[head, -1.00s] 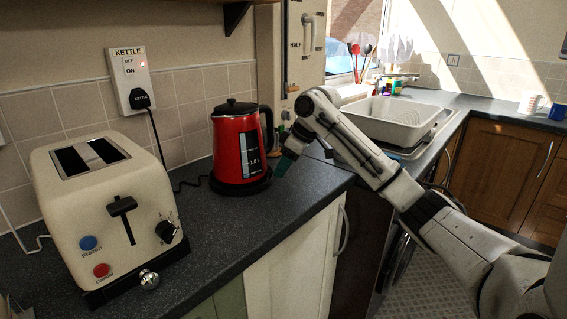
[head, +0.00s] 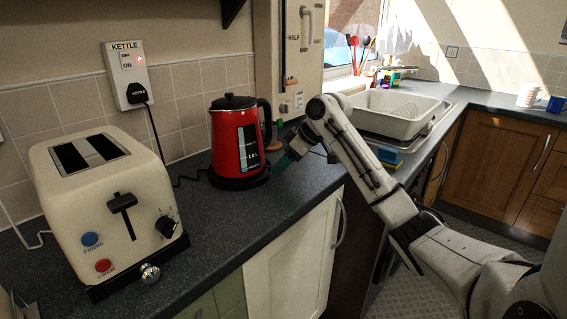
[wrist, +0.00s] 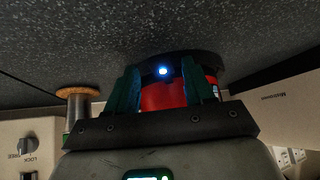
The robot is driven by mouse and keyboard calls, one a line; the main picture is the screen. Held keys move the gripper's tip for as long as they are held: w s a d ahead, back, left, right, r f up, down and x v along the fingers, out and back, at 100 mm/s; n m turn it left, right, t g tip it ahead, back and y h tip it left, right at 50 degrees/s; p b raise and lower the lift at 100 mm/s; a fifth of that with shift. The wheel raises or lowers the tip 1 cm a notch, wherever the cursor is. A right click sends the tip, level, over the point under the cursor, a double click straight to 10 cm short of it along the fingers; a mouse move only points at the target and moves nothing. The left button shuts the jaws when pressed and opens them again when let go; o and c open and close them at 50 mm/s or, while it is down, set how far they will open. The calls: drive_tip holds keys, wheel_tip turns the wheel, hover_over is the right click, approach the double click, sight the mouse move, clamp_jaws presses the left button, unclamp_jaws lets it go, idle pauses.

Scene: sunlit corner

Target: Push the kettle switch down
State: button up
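The red kettle (head: 237,144) with black lid, handle and base stands upright on the dark counter. My gripper (head: 283,165), with teal fingers, is low at the kettle's right side, close to its base. In the wrist view the fingers (wrist: 162,88) are spread apart, with the red kettle body (wrist: 163,97) showing between them. A small blue-white light (wrist: 163,71) glows on the kettle's black lower part, between the fingertips. I cannot make out the switch's shape, or whether the fingers touch the kettle.
A cream toaster (head: 105,200) stands left of the kettle. A white dish basin (head: 395,112) and a blue-yellow sponge (head: 388,155) are behind my arm.

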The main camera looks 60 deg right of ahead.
drive_tip(key=v, duration=1)
drive_tip(key=shift+s+r+p, duration=0.25)
drive_tip(key=shift+r+p, duration=0.1)
drive_tip(key=shift+p, duration=0.05)
idle(1.2)
